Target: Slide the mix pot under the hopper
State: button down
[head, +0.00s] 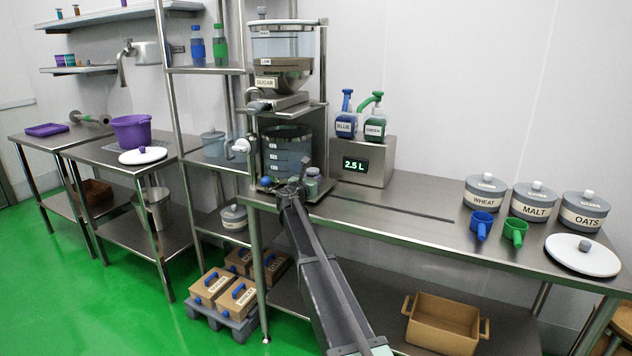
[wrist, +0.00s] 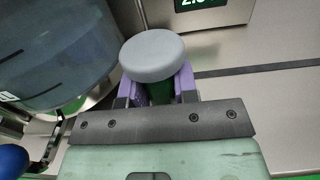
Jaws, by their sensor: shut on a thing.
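The mix pot (head: 287,151) is a clear blue-grey vessel with marked levels. In the head view it stands on the steel bench, below the sugar hopper (head: 282,50); I cannot tell whether it is exactly centred. The pot's wall (wrist: 55,50) fills the upper left of the wrist view. My gripper (head: 300,186) is at the pot's front right. In the wrist view its purple fingers (wrist: 158,92) are shut on a grey round-ended knob (wrist: 152,56), which seems to be the pot's handle. Where the knob joins the pot is hidden.
A dispenser box (head: 362,162) reading 2.5 L, with blue and green pump bottles on it, stands just right of the pot. A blue ball (head: 266,182) is at the pot's front left.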

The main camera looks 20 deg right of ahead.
jog(key=shift+w+a, duration=0.15)
jog(key=c, duration=0.9)
grip_release()
jog(key=shift+a, duration=0.15)
jog(key=v, duration=1)
jog(key=shift+s+a, duration=0.2)
jog(key=shift+s, duration=0.1)
